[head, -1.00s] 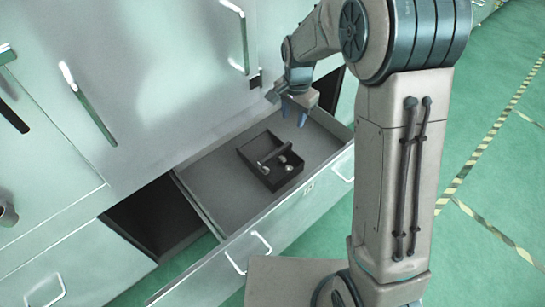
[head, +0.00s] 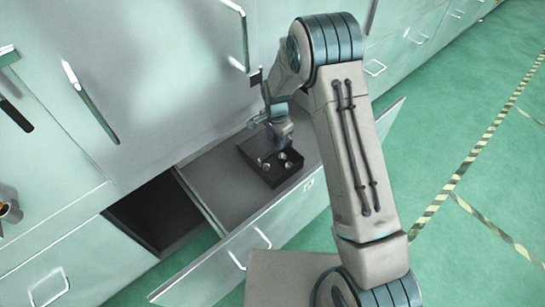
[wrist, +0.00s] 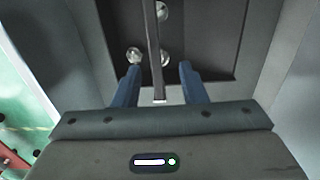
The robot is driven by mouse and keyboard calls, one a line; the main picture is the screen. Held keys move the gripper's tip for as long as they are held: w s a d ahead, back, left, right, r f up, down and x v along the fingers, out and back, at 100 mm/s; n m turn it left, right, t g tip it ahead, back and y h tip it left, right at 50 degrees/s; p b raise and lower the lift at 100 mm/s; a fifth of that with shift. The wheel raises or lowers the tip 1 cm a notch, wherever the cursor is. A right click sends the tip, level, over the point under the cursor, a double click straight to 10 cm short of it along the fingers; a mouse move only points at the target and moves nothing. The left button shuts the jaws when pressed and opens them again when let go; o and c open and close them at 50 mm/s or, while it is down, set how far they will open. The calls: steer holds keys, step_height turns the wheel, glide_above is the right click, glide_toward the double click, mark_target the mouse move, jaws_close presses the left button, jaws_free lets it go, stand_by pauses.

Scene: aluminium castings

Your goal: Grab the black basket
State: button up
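The black basket (head: 283,174) sits in the open drawer in the head view, with several small shiny metal pieces in it. In the wrist view the basket (wrist: 205,45) fills the upper middle, and a thin upright bar (wrist: 153,45), its handle or divider, runs between my two blue fingers. My gripper (wrist: 157,80) is open, with a gap on each side of the bar. In the head view my gripper (head: 284,140) is over the far part of the basket and hides some of it. Whether the fingers touch the basket cannot be told.
The open drawer (head: 215,190) has walls around the basket, with bare floor to its left. A dark open compartment (head: 155,215) lies to the left. Cabinet doors with bar handles (head: 90,100) stand behind. Green floor (head: 460,90) is clear on the right.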

mark_target(275, 148)
steer(key=shift+s+f+p, duration=0.2)
steer(key=shift+f+p, duration=0.15)
steer(key=shift+f, duration=1)
steer(key=shift+s+f+p, duration=0.15)
steer(key=shift+f+p, duration=0.15)
steer(key=shift+f, duration=1.05)
jaws_close()
